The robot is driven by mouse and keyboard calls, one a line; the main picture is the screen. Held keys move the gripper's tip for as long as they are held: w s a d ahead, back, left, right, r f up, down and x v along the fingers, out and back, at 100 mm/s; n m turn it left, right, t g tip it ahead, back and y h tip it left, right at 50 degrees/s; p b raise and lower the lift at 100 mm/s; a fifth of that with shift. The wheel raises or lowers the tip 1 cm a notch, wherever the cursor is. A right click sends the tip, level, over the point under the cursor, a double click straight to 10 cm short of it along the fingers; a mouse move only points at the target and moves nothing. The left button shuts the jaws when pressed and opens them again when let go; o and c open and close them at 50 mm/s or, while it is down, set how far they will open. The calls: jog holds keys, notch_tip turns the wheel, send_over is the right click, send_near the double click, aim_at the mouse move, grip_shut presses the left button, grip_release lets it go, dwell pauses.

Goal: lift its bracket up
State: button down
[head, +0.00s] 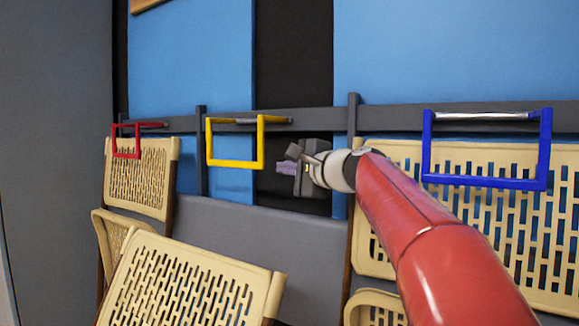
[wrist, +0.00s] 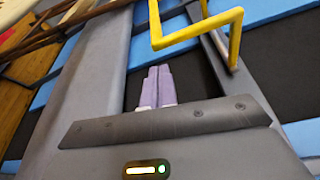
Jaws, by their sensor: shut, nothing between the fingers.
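Three U-shaped brackets hang out from a grey rail (head: 315,120) in the head view: a red one (head: 125,155) at left, a yellow one (head: 236,164) in the middle and a blue one (head: 485,182) at right. Each has its front bar below the level of the rail. My gripper (head: 286,168) is shut and empty, just right of the yellow bracket and apart from it in the picture. In the wrist view the lilac fingers (wrist: 157,86) are together, and the yellow bracket (wrist: 197,31) crosses the top, beyond the fingertips.
Beige slatted chairs (head: 195,285) stand at lower left, and another slatted panel (head: 500,235) is behind the blue bracket. Grey uprights (head: 201,150) rise beside the yellow bracket. Blue and black panels (head: 190,60) form the back. A grey board (head: 260,235) lies below my gripper.

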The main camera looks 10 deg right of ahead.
jog(key=p+x, duration=0.1)
jog(key=x, duration=0.5)
jog(key=shift+w+a, duration=0.15)
jog(key=shift+w, duration=0.1)
